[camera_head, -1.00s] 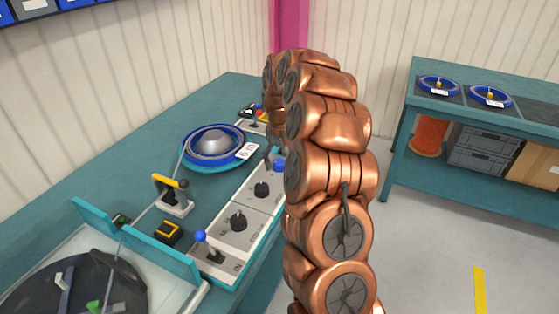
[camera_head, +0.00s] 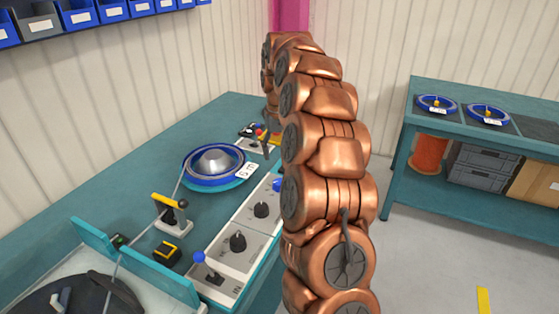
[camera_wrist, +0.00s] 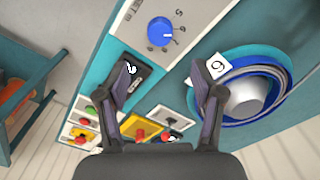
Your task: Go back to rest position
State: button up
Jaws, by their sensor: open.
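My gripper (camera_wrist: 163,88) is open in the wrist view, with two dark fingers spread apart and nothing between them. It hangs over the control panel, with a blue knob (camera_wrist: 160,31) ahead of it and the blue cable reel (camera_wrist: 247,95) to the right. In the head view my copper-coloured arm rises through the middle and hides most of the gripper; a dark finger shows right of the reel (camera_head: 215,163). The reel lies on the teal bench (camera_head: 130,165) with a white tag.
Black knobs and a blue-tipped lever (camera_head: 199,257) line the bench's front panel. A yellow-topped cable guide (camera_head: 170,203) stands near a large black disc (camera_head: 75,297). Another teal table (camera_head: 400,180) at right holds two blue reels. Open floor lies between.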

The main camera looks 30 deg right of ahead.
jog(key=shift+r, duration=0.45)
jog(key=shift+a, duration=0.1)
jog(key=s+a+r+n+p, duration=0.2)
jog(key=s+a+r, duration=0.2)
jog(key=s+a, duration=0.5)
jog(key=s+a+n+p, duration=0.1)
jog(key=s+a, duration=0.5)
jog(key=s, duration=0.2)
jog(key=s+a+g+p, duration=0.1)
jog(key=s+a, duration=0.6)
jog(key=s, duration=0.2)
jog(key=shift+s+r+n, duration=0.2)
jog(key=shift+s+n, duration=0.1)
jog(key=shift+n, duration=0.1)
jog(key=shift+g, duration=0.4)
jog(key=s+f, duration=0.1)
jog(key=s, duration=0.3)
jog(key=s+a+f+p, duration=0.1)
jog(key=s, duration=0.2)
jog(key=s+f, duration=0.1)
jog(key=s, duration=0.3)
jog(key=shift+s+a+f+p, duration=0.15)
jog(key=shift+s+a+p, duration=0.2)
jog(key=shift+c, duration=0.2)
